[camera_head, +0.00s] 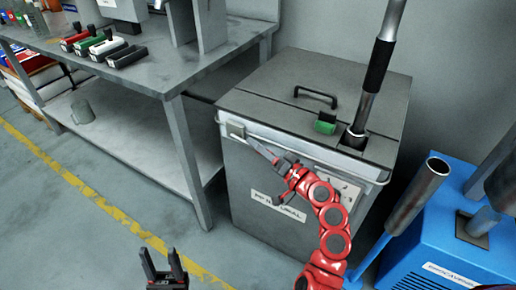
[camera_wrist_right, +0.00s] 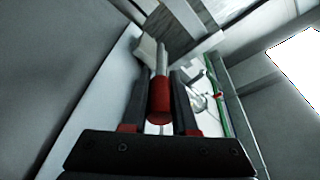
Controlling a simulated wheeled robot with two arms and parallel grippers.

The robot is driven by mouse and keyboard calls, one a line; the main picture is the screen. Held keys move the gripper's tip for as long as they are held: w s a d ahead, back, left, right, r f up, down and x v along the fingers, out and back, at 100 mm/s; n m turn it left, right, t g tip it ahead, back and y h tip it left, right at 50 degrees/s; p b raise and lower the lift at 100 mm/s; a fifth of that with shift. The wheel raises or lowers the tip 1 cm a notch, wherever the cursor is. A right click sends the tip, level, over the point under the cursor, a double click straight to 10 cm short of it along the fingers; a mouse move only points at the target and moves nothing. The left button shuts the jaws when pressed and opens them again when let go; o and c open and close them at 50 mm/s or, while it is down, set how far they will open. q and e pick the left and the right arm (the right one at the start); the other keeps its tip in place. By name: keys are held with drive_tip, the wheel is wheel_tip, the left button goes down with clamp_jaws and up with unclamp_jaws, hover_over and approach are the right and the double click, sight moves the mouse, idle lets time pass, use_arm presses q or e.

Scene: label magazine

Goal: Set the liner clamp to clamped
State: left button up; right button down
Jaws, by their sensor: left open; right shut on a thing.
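The liner clamp (camera_head: 237,130) is on the upper front edge of the grey bin (camera_head: 265,185), near its left corner. A thin metal lever runs from it toward my right gripper (camera_head: 278,163). In the right wrist view my right gripper (camera_wrist_right: 160,105) is shut on the clamp's red lever grip (camera_wrist_right: 160,98), with a black finger on each side. The lever's metal rod runs up from the grip to a pale block. The gripper hides the grip in the head view. My left gripper (camera_head: 163,268) is open and empty above the floor, left of the bin.
The bin lid has a black handle (camera_head: 316,94), a green block (camera_head: 325,123) and a tall pipe (camera_head: 375,75). A workbench (camera_head: 160,75) stands to the left. A blue machine (camera_head: 440,240) stands to the right. The floor before the bin is clear.

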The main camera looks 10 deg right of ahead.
drive_tip(key=shift+f, duration=0.15)
drive_tip(key=c, duration=0.7)
unclamp_jaws()
drive_tip(key=shift+s+d, duration=0.2)
drive_tip(key=p+v, duration=0.1)
drive_tip(key=v, duration=1.5)
drive_tip(key=shift+s+d, duration=0.25)
drive_tip(key=shift+s, duration=0.05)
drive_tip(key=shift+f, duration=0.1)
